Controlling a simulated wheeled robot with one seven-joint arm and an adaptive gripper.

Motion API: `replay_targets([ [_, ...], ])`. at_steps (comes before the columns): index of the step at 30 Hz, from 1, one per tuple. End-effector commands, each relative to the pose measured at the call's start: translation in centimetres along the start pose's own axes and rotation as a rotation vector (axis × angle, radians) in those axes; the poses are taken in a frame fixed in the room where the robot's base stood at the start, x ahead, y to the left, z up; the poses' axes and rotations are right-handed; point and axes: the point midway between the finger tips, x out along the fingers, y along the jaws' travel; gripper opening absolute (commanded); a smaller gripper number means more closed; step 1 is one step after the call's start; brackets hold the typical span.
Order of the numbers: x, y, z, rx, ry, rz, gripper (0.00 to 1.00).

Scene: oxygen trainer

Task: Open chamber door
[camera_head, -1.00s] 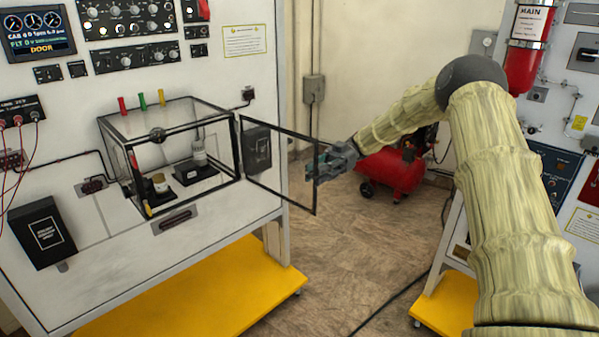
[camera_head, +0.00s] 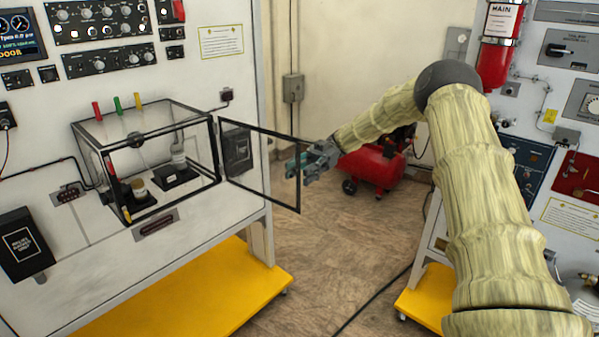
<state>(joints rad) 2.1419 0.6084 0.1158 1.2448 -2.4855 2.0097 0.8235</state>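The chamber (camera_head: 150,120) is a clear box with black edges on the front of the white panel at left. Its door (camera_head: 262,165), a clear pane in a black frame, stands swung wide open to the right, hinged at the chamber's right front edge. The chamber's front is open, and small items on black bases stand inside. My gripper (camera_head: 292,168) is at the door's free right edge, its fingers by the frame. Whether it touches or grips the frame, and how far its fingers are apart, is too small to tell.
A red compressor (camera_head: 372,168) stands on the floor behind my gripper. A second white panel (camera_head: 570,130) is at right. Yellow bases (camera_head: 215,285) stick out below the panels. A dark cable (camera_head: 375,298) crosses the open floor between them.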

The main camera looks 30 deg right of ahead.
Motion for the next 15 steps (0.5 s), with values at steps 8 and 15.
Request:
replay_targets([
  [8, 0.1, 0.1, -0.5, -0.002, 0.000, -0.001, 0.43],
  [15, 0.0, 0.0, -3.8, -0.004, 0.000, 0.000, 0.43],
])
